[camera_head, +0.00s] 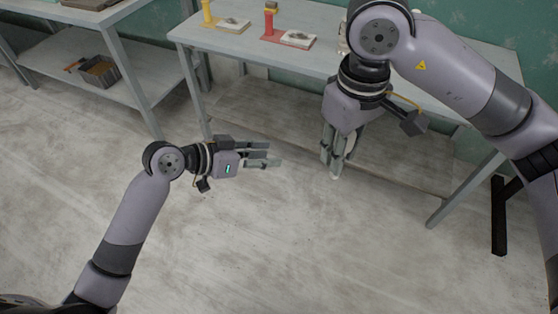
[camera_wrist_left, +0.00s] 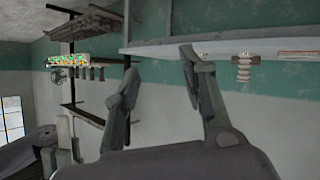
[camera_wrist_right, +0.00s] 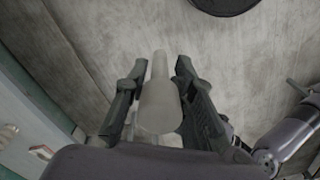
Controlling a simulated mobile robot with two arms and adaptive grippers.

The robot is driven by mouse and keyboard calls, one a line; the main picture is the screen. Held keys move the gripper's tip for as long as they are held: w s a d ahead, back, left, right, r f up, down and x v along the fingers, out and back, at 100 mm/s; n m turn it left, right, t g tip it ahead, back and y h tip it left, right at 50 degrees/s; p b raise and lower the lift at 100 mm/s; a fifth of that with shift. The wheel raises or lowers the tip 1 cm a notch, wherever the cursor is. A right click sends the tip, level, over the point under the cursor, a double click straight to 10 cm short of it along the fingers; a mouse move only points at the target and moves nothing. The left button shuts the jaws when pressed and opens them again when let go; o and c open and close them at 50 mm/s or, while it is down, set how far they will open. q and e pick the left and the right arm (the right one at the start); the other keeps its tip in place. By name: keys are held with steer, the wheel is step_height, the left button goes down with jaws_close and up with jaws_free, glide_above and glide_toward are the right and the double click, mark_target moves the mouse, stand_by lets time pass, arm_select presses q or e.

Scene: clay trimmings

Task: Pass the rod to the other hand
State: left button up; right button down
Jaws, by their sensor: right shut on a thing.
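The rod (camera_wrist_right: 160,105) is a pale, off-white cylinder with a thinner far part. In the right wrist view it lies between both fingers of my right gripper (camera_wrist_right: 158,90), which is shut on it. In the head view my right gripper (camera_head: 338,158) points down in front of the table, and a pale bit of the rod (camera_head: 336,176) shows at its fingertips; most of it is hidden. My left gripper (camera_head: 268,155) is open and empty, left of the right gripper and apart from the rod, its fingers pointing right. Its spread fingers also show in the left wrist view (camera_wrist_left: 160,80).
A grey table (camera_head: 290,57) stands behind, with a yellow-posted item (camera_head: 208,14) and a red-based item (camera_head: 273,37) beside pale blocks. A lower shelf (camera_head: 260,107) runs below. A second bench at left holds a grey bin (camera_head: 99,75). The floor in front is clear.

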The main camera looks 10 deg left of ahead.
arm_select(q)
steer(key=s+d+r+m+g+h, duration=0.1)
steer(key=s+d+r+m+g, duration=0.15)
steer(key=s+r, duration=0.35)
steer(key=s+d+r+m+g+h, duration=0.1)
steer(key=s+d+r+m+h, duration=0.15)
steer(key=s+r+m, duration=0.35)
steer(key=shift+n+y, duration=0.55)
steer(key=shift+n, duration=0.3)
steer(key=x, duration=0.8)
steer(key=w+x, duration=0.1)
steer(key=x, duration=0.2)
steer(key=shift+d+r, duration=0.2)
steer(key=shift+d, duration=0.2)
jaws_close()
arm_select(e)
steer(key=c, duration=1.3)
jaws_free()
